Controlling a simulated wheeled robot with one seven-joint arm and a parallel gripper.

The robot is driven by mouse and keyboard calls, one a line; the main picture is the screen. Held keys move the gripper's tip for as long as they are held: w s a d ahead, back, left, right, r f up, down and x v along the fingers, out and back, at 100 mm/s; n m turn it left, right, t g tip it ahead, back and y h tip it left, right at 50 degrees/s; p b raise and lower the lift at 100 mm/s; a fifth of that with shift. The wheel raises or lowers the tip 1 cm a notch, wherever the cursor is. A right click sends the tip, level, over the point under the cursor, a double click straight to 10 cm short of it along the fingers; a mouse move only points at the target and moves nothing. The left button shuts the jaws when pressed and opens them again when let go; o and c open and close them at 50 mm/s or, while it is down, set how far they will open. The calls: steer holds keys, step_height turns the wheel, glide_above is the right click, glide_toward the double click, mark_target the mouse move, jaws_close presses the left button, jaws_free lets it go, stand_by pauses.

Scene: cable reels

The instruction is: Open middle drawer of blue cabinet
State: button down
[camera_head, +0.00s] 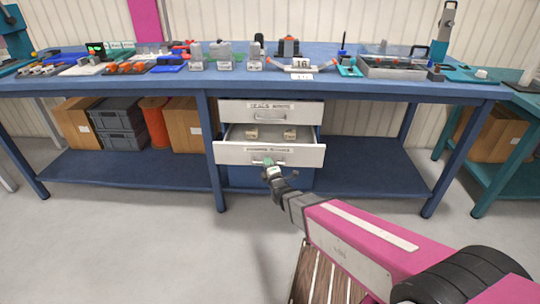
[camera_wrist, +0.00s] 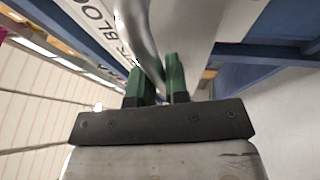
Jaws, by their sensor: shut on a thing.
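The blue cabinet (camera_head: 245,177) stands under the workbench. Its middle drawer (camera_head: 225,154) is pulled out; its white front stands forward of the top drawer (camera_head: 230,113), which is closed. Small light blocks (camera_head: 252,133) show inside the middle drawer. My gripper (camera_head: 270,164) is at the front of the middle drawer. In the wrist view the green fingertips of my gripper (camera_wrist: 160,82) are shut on the curved metal drawer handle (camera_wrist: 135,30). Part of the handle is hidden by the fingers. The lower part of the cabinet is partly hidden behind the drawer and my arm.
The blue workbench (camera_head: 120,84) above carries many tools and parts. Grey crates (camera_head: 118,118) and cardboard boxes (camera_head: 184,127) stand on its lower shelf at left. A wooden slatted thing (camera_head: 318,280) lies below my arm. The floor in front of the drawers is clear at left.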

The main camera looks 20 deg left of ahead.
steer(key=s+d, duration=0.1)
steer(key=s, duration=0.5)
steer(key=shift+s+d, duration=0.3)
steer(key=shift+d, duration=0.05)
steer(key=c, duration=1.1)
jaws_free()
steer(key=shift+c, duration=0.2)
steer(key=v, duration=1)
steer(key=shift+s+d+f, duration=0.15)
steer(key=shift+s+d, duration=0.1)
